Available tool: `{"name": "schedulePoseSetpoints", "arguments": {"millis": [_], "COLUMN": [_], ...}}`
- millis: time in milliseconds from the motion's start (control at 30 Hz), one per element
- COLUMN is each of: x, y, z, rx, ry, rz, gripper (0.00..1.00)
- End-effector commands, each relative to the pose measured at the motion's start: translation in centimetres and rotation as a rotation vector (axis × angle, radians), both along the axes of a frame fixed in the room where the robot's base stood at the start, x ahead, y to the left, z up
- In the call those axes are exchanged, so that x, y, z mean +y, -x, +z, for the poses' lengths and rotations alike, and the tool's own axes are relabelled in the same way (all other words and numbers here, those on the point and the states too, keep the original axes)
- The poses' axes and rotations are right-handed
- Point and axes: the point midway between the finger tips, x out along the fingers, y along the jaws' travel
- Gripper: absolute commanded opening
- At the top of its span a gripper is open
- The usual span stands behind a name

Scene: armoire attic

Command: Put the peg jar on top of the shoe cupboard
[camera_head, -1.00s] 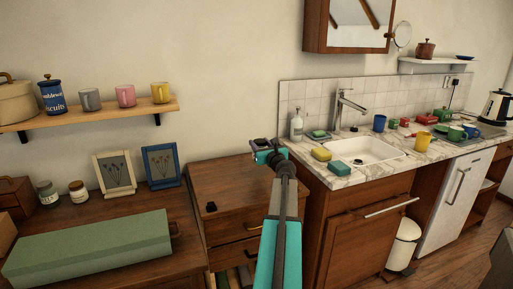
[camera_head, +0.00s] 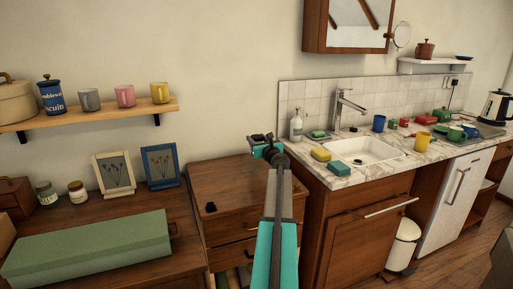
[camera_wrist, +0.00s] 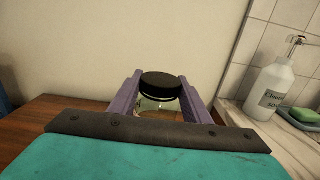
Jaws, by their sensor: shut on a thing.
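In the wrist view my gripper (camera_wrist: 160,103) is shut on the peg jar (camera_wrist: 158,104), a small clear glass jar with a black lid. The jar is upright between the purple fingers; its contents are hard to make out. In the head view my gripper (camera_head: 262,143) is over the back right part of a low brown wooden cabinet (camera_head: 232,178) with drawers, which I take for the shoe cupboard. The jar is mostly hidden there by my gripper. I cannot tell whether the jar touches the cabinet top.
The sink counter (camera_head: 340,182) stands close on the right, with a soap bottle (camera_head: 296,128) and sponges. A blue picture frame (camera_head: 160,165) stands to the left. The wall is close behind.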

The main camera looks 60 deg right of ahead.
Motion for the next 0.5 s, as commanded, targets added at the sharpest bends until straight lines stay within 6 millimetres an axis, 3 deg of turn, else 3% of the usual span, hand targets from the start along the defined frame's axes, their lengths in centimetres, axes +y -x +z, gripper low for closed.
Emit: {"name": "schedulePoseSetpoints", "arguments": {"millis": [167, 500], "x": [0.0, 0.1], "y": [0.0, -0.1], "z": [-0.5, -3.5], "rx": [-0.001, 0.0], "ry": [-0.001, 0.0], "rz": [0.001, 0.001], "gripper": [0.16, 0.16]}}
